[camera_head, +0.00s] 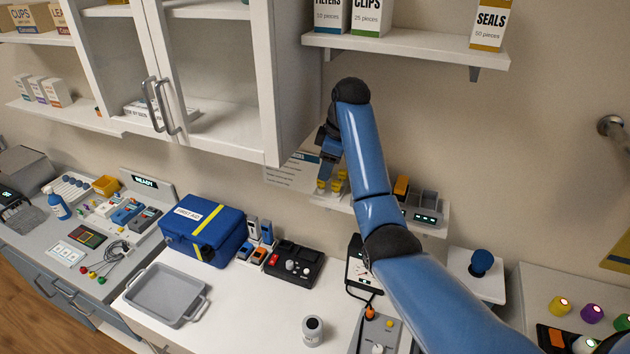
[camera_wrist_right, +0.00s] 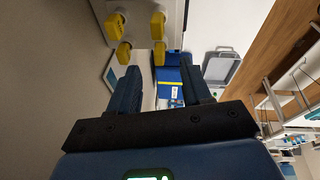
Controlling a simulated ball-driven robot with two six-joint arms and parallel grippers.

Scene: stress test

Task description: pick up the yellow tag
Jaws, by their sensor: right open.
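Several small yellow tags (camera_wrist_right: 117,27) sit in a cluster at the edge of a pale surface at the top of the right wrist view. I cannot tell which one is the task's tag. In the head view, yellow pieces (camera_head: 341,181) show at the left end of a small wall shelf (camera_head: 428,227), partly hidden by my right gripper (camera_head: 326,166). My right gripper points down beside them. In the right wrist view its two fingers (camera_wrist_right: 161,68) are apart with nothing between them, and the tags lie beyond the fingertips. My left gripper is in neither view.
A grey organiser (camera_head: 423,205) with an orange piece stands on the same shelf, right of my arm. A white wall cabinet (camera_head: 225,75) hangs left of my gripper. Below are a blue first-aid case (camera_head: 202,232), a grey tray (camera_head: 165,293) and a black control box (camera_head: 294,264).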

